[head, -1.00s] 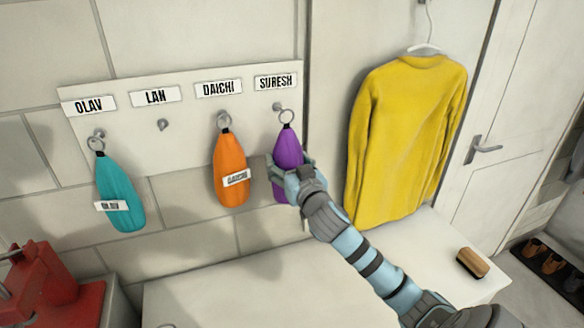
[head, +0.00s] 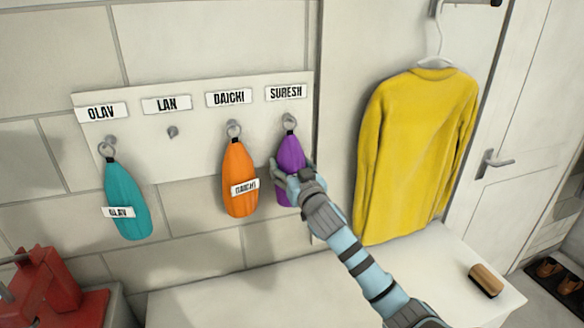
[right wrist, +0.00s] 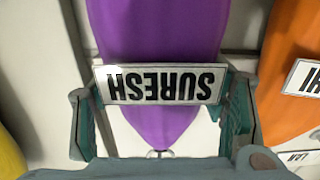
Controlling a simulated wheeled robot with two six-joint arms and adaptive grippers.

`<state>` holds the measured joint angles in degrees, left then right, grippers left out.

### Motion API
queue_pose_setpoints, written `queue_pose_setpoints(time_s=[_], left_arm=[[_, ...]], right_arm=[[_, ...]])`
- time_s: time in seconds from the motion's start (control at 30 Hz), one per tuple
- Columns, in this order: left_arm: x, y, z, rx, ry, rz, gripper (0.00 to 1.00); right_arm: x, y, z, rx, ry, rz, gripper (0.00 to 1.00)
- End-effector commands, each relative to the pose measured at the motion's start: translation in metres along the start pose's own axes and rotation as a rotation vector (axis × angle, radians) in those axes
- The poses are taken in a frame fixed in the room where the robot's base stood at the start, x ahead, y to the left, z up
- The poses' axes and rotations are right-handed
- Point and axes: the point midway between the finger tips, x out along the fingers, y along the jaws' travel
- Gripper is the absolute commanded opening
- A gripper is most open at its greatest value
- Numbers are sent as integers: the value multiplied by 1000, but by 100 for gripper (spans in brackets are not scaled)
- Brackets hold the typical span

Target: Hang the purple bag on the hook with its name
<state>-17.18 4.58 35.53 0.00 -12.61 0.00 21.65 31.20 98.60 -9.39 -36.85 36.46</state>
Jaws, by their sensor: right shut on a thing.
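The purple bag (head: 290,149) hangs upright below the SURESH name plate (head: 286,92), at the right end of the hook board. Its ring (head: 290,123) overlaps the hook there; I cannot tell whether the ring is over the hook. My right gripper (head: 291,182) is shut on the lower part of the bag. In the right wrist view the bag (right wrist: 155,30) sits between the two fingers, and its tag (right wrist: 160,84) reads SURESH, upside down in the picture. My left gripper is not in view.
The orange bag (head: 239,165) hangs under DAICHI, close left of the purple one. The teal bag (head: 122,185) hangs under OLAV. The LAN hook (head: 172,132) is bare. A yellow sweater (head: 415,150) hangs at right. A brush (head: 486,280) lies on the white bench (head: 240,300).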

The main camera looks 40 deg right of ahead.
Motion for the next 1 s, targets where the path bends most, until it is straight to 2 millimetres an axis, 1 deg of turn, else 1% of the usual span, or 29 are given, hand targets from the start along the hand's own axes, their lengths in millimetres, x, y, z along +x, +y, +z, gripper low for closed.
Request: queue_pose_setpoints(time_s=[0.27, 0.3, 0.43, 0.47, 0.8, 0.87, 0.97, 1.0], left_arm=[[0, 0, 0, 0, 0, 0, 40], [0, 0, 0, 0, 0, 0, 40], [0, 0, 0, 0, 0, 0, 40], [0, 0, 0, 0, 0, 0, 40], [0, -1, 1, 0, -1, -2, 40], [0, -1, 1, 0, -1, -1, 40], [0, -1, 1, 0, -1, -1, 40], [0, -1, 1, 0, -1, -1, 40]], right_arm=[[0, 0, 0, -1, 0, 0, 5], [0, 0, 0, -1, 0, 0, 68], [0, 0, 0, -1, 0, 0, 89], [0, 0, 0, -1, 0, 0, 90], [-2, 1, 2, -1, -3, 1, 90], [-8, 1, 1, -3, -3, 1, 90], [-29, 0, 1, -5, -2, -1, 90], [-39, 0, 2, -6, -3, -1, 90]])
